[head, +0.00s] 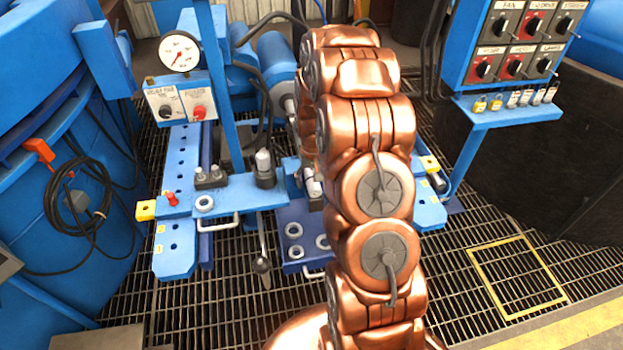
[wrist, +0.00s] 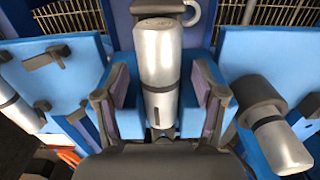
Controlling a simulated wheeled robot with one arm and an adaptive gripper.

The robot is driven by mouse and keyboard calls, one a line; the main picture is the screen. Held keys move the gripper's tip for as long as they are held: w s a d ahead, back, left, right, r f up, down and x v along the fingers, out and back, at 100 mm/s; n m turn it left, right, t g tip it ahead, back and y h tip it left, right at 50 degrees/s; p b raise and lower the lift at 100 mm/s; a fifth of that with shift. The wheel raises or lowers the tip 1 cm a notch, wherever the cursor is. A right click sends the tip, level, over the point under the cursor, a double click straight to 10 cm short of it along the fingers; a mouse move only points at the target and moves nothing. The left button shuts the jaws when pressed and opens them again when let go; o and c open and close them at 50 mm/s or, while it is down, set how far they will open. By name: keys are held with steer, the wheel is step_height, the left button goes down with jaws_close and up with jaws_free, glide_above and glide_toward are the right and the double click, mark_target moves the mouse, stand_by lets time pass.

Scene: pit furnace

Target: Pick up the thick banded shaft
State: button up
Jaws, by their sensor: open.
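A silver cylinder with a narrow band around it (wrist: 158,62) is in the middle of the wrist view and looks like the thick banded shaft. My gripper (wrist: 160,82) is open, with one grey-purple pad on each side of this shaft. A gap shows between each pad and the shaft. In the head view my copper arm hides my gripper and most of this spot; silver pieces (head: 312,184) show just left of the arm.
Another silver cylinder with a dark collar (wrist: 282,146) lies at right in the wrist view, and one more (wrist: 20,108) is at left. In the head view, a blue bench (head: 236,192) carries small fittings. A gauge (head: 179,52) stands behind, and a switch panel (head: 515,50) at upper right.

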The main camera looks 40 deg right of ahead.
steer(key=shift+c, duration=0.3)
jaws_close()
stand_by(0.5)
